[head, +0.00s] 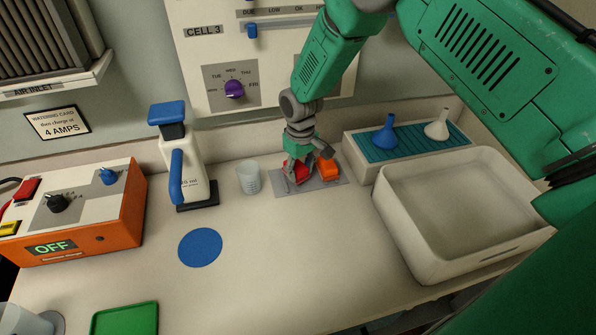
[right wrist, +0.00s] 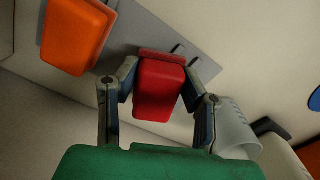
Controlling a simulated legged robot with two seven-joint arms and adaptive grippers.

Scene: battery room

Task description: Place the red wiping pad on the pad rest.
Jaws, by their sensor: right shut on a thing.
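The red wiping pad (right wrist: 159,92) is a red block with rounded edges, between the two fingers of my right gripper (right wrist: 162,80) in the right wrist view. The right gripper (head: 302,168) is shut on it, low over a grey plate (head: 331,183) by the wall in the head view. The red pad (head: 292,172) is partly hidden there by the fingers. I cannot tell whether it touches the plate. An orange block (head: 328,168) stands on the plate just right of it. The grey plate may be the pad rest; its label does not show. My left gripper is not in view.
A clear beaker (head: 248,177) stands just left of the plate, with a blue-and-white bottle (head: 182,155) beyond it. A raised box with funnels (head: 388,137) and a white tub (head: 455,253) stand right. A blue disc (head: 200,247) and green tray (head: 125,319) lie front left.

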